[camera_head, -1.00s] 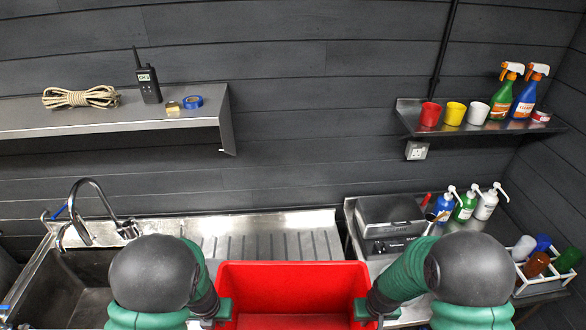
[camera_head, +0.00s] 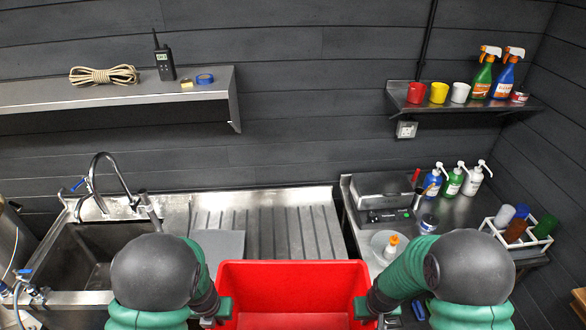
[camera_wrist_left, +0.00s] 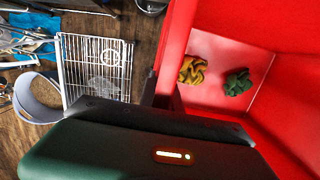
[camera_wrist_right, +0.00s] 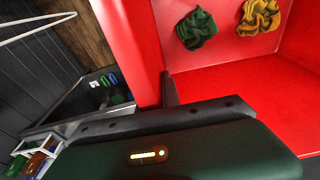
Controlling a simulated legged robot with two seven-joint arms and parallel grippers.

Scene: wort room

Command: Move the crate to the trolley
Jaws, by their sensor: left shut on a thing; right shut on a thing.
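The red crate (camera_head: 293,288) is in front of me at the bottom middle of the head view, held between my two grippers. My left gripper (camera_head: 222,309) is shut on its left wall, and my right gripper (camera_head: 364,309) is shut on its right wall. In the left wrist view a yellow cloth (camera_wrist_left: 193,70) and a green cloth (camera_wrist_left: 238,82) lie inside the crate. The right wrist view shows the green cloth (camera_wrist_right: 197,28) and the yellow cloth (camera_wrist_right: 259,16) too. No trolley can be made out in these views.
Behind the crate are a steel sink (camera_head: 85,255) with a tap and a ribbed drainer (camera_head: 265,230). A steel side table (camera_head: 455,213) at right carries a scale, bottles and a white bottle carrier (camera_head: 515,240). A white wire rack (camera_wrist_left: 97,68) stands on the wooden floor.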

